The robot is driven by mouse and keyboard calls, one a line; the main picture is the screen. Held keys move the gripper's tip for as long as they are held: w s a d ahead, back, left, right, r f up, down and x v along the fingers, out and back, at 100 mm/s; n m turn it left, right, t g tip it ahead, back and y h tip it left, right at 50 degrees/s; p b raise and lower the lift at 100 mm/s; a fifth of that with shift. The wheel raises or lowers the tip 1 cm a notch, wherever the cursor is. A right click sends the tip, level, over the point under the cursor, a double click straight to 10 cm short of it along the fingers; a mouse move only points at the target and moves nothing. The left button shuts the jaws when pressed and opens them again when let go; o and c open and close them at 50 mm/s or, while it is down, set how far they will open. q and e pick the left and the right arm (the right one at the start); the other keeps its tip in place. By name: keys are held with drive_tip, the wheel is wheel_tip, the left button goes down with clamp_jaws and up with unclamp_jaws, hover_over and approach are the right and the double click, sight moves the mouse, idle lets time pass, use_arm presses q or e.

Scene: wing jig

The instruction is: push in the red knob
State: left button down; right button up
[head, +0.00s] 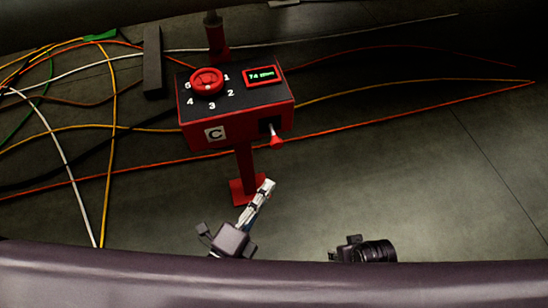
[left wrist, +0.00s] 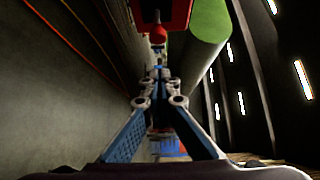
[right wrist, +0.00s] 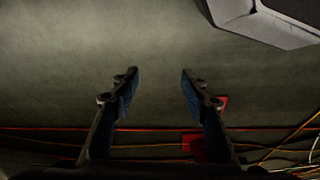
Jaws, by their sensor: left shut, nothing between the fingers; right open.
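The red knob (head: 277,141) sticks out of the front face of a red control box (head: 250,128), near its right end. It also shows in the left wrist view (left wrist: 157,32), ahead of the fingertips and a little above them. My left gripper (head: 267,186) is shut and empty, below the knob in the head view and pointing up toward the box, apart from it. It also shows in the left wrist view (left wrist: 158,74). My right gripper is open and empty in the right wrist view (right wrist: 159,72), over bare floor; the head view shows only part of its wrist.
The box has a red dial (head: 207,82) with numbers and a green-lit display (head: 263,75). It stands on a red post with a foot plate (head: 243,190). Coloured cables (head: 110,130) lie on the floor at left and behind. The floor at right is mostly clear.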

sight(271, 144)
use_arm(q)
drive_tip(key=w, duration=0.3)
drive_tip(key=w+d, duration=0.1)
drive_tip(key=w, duration=0.2)
drive_tip(key=w+b, duration=0.1)
drive_tip(key=w, duration=0.2)
drive_tip(key=shift+w+d+f, duration=0.1)
drive_tip(key=shift+w+d, duration=0.1)
drive_tip(key=shift+d, duration=0.1)
use_arm(e)
drive_tip(key=r, duration=0.4)
drive_tip(key=shift+w+r, duration=0.35)
use_arm(q)
drive_tip(key=w, duration=0.1)
drive_tip(key=w+a, duration=0.1)
drive_tip(key=w, duration=0.1)
drive_tip(key=shift+w+a+r, duration=0.1)
drive_tip(key=shift+w+r, duration=0.1)
drive_tip(key=shift+w, duration=0.05)
use_arm(e)
drive_tip(key=shift+s+f, duration=0.15)
drive_tip(key=shift+f, duration=0.8)
use_arm(q)
drive_tip(key=shift+a, duration=0.1)
use_arm(e)
drive_tip(key=shift+s, duration=0.1)
